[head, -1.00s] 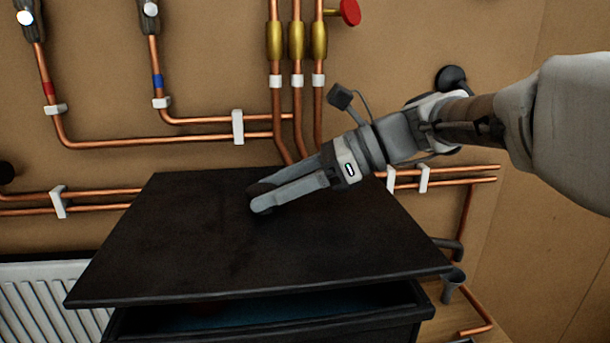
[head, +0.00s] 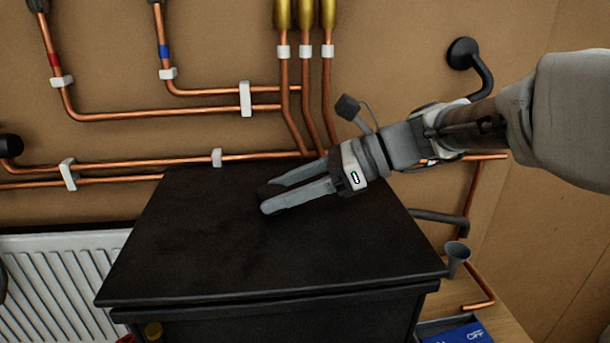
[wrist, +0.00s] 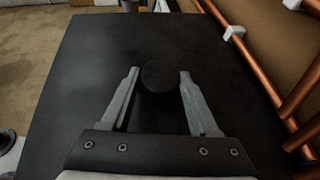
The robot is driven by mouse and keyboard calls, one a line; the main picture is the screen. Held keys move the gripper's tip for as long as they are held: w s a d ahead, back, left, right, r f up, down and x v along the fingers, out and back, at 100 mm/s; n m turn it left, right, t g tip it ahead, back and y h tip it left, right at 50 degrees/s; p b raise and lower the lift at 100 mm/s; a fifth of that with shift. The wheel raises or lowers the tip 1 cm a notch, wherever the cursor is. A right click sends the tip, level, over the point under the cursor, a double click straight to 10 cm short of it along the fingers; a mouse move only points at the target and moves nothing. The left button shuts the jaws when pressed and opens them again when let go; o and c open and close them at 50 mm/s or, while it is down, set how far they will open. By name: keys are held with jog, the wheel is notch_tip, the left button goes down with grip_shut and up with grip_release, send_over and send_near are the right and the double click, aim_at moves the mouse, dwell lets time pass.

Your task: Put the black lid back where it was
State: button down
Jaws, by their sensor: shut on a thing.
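The black lid (head: 215,250) is a flat dark square panel on top of the black box (head: 290,320) below the pipes. Its front edge lies close along the box's top edge, and I see no open gap at the front. My gripper (head: 264,200) reaches in from the right and is shut on the lid's round black knob. In the wrist view the fingertips of my gripper (wrist: 160,78) are on both sides of the knob (wrist: 162,75). The lid (wrist: 85,90) fills most of that view. The box's inside and its far edge are hidden.
Copper pipes (head: 200,116) run along the tan wall just behind the box. A white radiator (head: 60,285) stands at the left. At the right are a grey funnel-like cup (head: 457,256), a bent copper pipe (head: 480,285) and a blue item marked "OFF" (head: 462,334).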

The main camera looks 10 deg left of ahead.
jog(key=shift+f+b, duration=0.3)
jog(key=shift+f, duration=0.25)
jog(key=shift+c, duration=0.3)
grip_release()
